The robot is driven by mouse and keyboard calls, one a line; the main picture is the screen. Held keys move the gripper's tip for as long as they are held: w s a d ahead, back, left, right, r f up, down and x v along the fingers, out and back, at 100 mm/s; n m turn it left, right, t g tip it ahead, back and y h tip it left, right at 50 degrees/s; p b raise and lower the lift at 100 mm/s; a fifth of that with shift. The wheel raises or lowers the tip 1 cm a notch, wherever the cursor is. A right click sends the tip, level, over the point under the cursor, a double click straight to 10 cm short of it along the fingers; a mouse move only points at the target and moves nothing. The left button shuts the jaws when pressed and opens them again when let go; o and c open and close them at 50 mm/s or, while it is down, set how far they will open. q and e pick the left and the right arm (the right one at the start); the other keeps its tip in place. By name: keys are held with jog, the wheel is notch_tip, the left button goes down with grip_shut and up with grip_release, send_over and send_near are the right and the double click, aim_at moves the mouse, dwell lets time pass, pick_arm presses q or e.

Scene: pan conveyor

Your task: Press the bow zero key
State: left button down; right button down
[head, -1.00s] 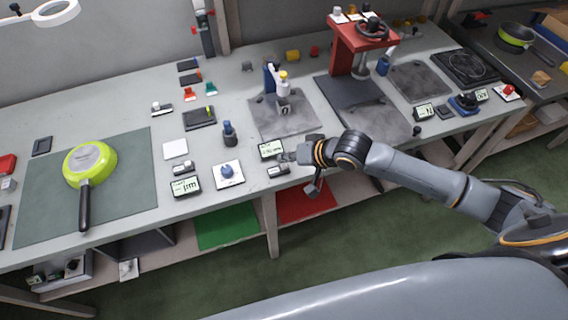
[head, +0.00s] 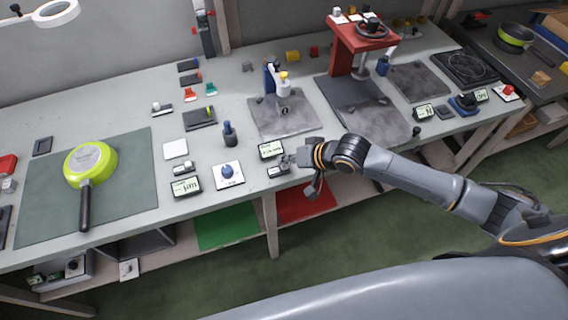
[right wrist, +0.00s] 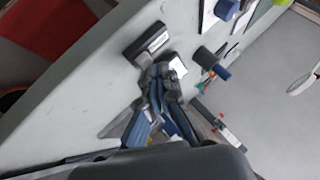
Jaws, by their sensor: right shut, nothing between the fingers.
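A small dark key block with a pale top (head: 278,171) lies near the table's front edge, just in front of a small display (head: 271,149). I take it for the bow zero key, but its label is too small to read. My right gripper (head: 287,162) is shut and empty, its tips close beside the block and the display. In the right wrist view the shut fingertips (right wrist: 165,72) are near the dark block (right wrist: 147,44) and partly cover the display (right wrist: 179,66). Contact cannot be told. My left gripper is not in view.
A gauge stand on a grey plate (head: 262,127) is behind the display. A white pad with a blue knob (head: 229,181) and another display with a similar block (head: 183,168) lie to the left. A green pan (head: 90,160) rests on a mat further left.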

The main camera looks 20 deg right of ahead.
aim_at(287, 167)
jog(key=shift+f, duration=0.55)
dwell(0.8)
jog(key=shift+r+p, duration=0.95)
jog(key=shift+p, duration=0.15)
notch_tip(287, 167, up, 5)
jog(key=p, duration=0.5)
jog(key=shift+r+p, duration=0.1)
jog(key=shift+p, duration=0.3)
